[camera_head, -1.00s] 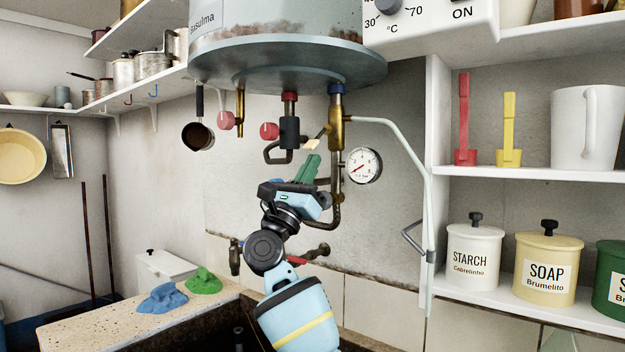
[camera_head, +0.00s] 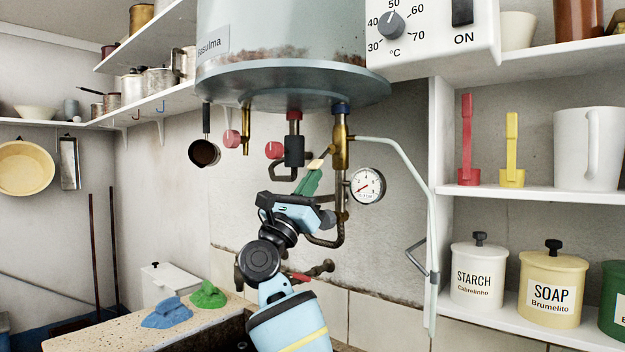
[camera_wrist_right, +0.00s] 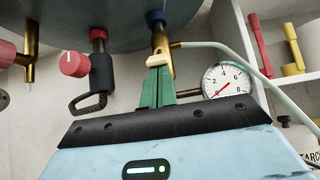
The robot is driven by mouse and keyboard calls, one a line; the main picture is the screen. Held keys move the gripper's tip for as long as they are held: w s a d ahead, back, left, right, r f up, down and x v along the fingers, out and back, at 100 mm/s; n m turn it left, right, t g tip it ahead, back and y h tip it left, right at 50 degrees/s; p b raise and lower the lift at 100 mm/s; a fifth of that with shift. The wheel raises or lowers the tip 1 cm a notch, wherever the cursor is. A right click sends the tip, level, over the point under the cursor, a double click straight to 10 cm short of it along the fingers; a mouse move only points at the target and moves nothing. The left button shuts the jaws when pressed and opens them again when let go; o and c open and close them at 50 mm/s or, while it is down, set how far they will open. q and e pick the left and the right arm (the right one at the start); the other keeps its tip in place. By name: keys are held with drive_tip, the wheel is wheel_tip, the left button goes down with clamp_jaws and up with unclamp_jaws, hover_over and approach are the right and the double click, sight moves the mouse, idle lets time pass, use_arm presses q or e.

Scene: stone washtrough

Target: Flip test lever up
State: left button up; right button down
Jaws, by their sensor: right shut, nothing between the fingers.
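The test lever (camera_head: 316,164) is a short lever with a cream tip on the brass valve (camera_head: 341,145) under the boiler's blue fitting. It slants down and left from the valve. In the right wrist view the cream tip (camera_wrist_right: 159,60) shows just beyond my fingers. My right gripper (camera_head: 315,175) is shut and empty, its green fingers pointing up. In the right wrist view the fingertips (camera_wrist_right: 157,72) are right below the lever tip; I cannot tell whether they touch it. My left gripper is not in view.
The pressure gauge (camera_head: 367,186) and a pale pipe (camera_head: 425,190) are close on the right. A black fitting with a red collar (camera_head: 294,150) and red knobs (camera_head: 274,150) hang to the left. The boiler (camera_head: 290,80) is overhead. Shelves with jars (camera_head: 478,275) stand right.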

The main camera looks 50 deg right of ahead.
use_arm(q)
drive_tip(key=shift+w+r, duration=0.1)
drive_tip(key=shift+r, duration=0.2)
use_arm(e)
drive_tip(key=shift+r, duration=0.2)
